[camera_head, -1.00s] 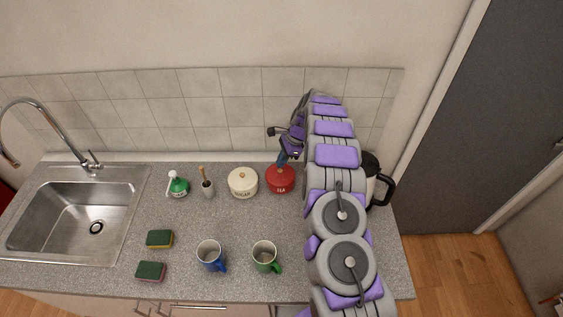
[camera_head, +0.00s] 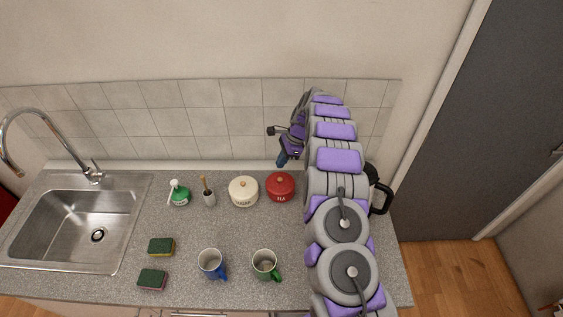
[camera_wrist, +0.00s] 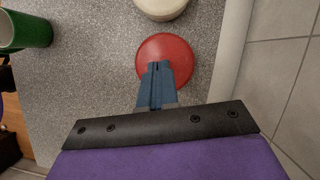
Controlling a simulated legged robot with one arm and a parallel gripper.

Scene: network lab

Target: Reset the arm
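My arm reaches up the right side of the head view, and my gripper (camera_head: 282,160) hangs above and behind the red tea jar (camera_head: 281,190). In the wrist view its two blue fingers (camera_wrist: 157,72) are together, with only a thin line between them and nothing seen held. The red jar (camera_wrist: 182,57) lies beyond the fingertips there, and its knob is hidden by the fingers. In the head view the jar stands upright with its lid and knob on, apart from the gripper.
A cream sugar jar (camera_head: 243,193), brush holder (camera_head: 208,195), green bottle (camera_head: 179,194), two sponges (camera_head: 161,247), blue mug (camera_head: 211,265) and green mug (camera_head: 265,266) stand on the counter (camera_head: 120,235). A kettle (camera_head: 380,194) is partly behind my arm. The sink (camera_head: 75,225) is left.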

